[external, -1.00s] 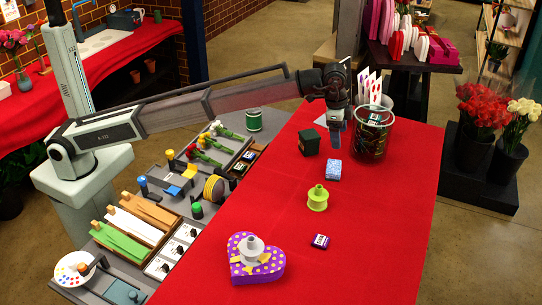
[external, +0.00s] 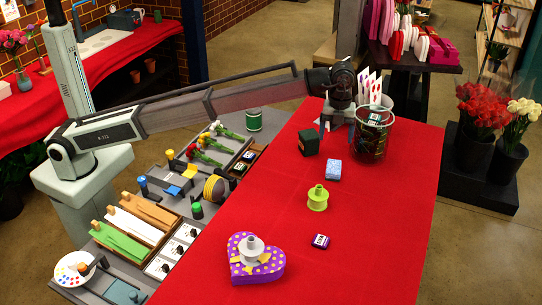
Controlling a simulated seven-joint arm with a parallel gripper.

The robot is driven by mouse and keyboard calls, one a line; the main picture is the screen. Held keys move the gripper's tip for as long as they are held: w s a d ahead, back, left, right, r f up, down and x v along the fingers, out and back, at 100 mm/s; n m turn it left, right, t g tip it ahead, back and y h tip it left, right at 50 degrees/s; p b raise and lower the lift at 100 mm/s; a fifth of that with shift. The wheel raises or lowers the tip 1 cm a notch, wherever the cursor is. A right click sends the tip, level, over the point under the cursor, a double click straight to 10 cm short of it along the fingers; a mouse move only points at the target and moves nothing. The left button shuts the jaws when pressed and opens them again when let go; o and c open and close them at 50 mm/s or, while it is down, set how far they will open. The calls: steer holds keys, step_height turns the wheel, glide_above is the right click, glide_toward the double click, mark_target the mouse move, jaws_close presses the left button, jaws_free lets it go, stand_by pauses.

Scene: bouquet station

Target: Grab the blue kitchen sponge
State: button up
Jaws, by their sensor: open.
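The blue sponge (external: 333,170) is a small light-blue patterned block lying on the red table. It sits just right of a small dark box and below the wire basket in the picture. My gripper (external: 337,126) is open and empty, above and behind the sponge, beside the dark wire basket. Its fingers point down, with a gap between them, and are apart from the sponge.
The dark box (external: 308,142) and the wire basket (external: 371,136) stand close on either side of my gripper. The right side of the red table (external: 390,230) is clear.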

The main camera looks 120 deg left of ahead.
glide_above(334, 166)
steer(key=f, duration=0.8)
steer(key=shift+s+d, duration=0.15)
steer(key=shift+s, duration=0.15)
steer(key=shift+w+a+f, duration=0.1)
steer(key=shift+w+f, duration=0.05)
steer(key=shift+f, duration=1.25)
steer(key=shift+w+a+f, duration=0.1)
steer(key=shift+w+f, duration=0.05)
steer(key=shift+f, duration=1.25)
steer(key=shift+c, duration=0.5)
steer(key=c, duration=0.9)
steer(key=shift+r, duration=0.1)
steer(key=shift+c, duration=0.2)
